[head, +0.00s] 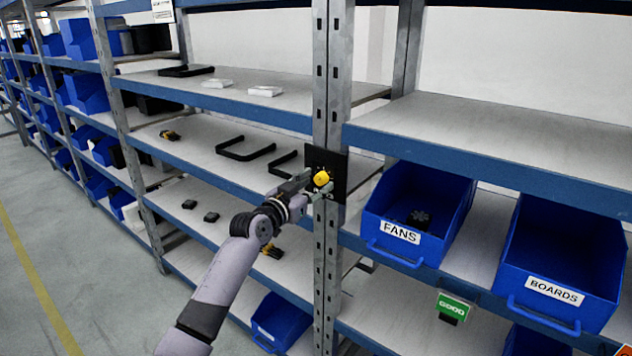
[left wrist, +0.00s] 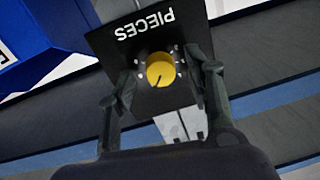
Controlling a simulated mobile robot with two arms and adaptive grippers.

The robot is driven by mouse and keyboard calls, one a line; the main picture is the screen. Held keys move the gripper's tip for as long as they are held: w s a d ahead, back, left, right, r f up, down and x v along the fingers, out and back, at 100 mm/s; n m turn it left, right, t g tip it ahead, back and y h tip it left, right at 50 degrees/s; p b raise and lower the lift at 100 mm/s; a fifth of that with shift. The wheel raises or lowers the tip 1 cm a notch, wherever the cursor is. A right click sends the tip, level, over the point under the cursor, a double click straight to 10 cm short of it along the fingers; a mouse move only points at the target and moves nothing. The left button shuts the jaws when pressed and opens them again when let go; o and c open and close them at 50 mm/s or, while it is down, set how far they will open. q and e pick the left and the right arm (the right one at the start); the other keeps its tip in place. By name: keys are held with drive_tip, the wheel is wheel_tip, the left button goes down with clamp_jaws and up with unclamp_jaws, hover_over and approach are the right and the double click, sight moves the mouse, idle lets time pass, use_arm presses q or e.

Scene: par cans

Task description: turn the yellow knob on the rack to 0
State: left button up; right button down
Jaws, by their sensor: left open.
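The yellow knob (head: 321,178) sits on a black plate (head: 338,160) fixed to the rack's upright post. In the left wrist view the knob (left wrist: 160,70) has a dark pointer line and a ring of pale marks, and the plate (left wrist: 112,60) reads "PIECES" upside down. No digits can be read around the knob. My left gripper (head: 318,186) is at the knob. In the left wrist view its open fingers (left wrist: 162,88) stand on either side of the knob, with gaps visible between them and it. My right gripper is not in view.
A blue bin marked FANS (head: 412,236) and one marked BOARDS (head: 558,262) stand right of the post (head: 328,80). Black handles (head: 246,148) and small dark parts lie on the shelves to the left. Open floor (head: 60,240) lies at the left.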

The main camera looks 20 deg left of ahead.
use_arm(q)
drive_tip(key=shift+w+d, duration=0.1)
drive_tip(key=shift+w, duration=0.25)
drive_tip(key=c, duration=0.5)
clamp_jaws()
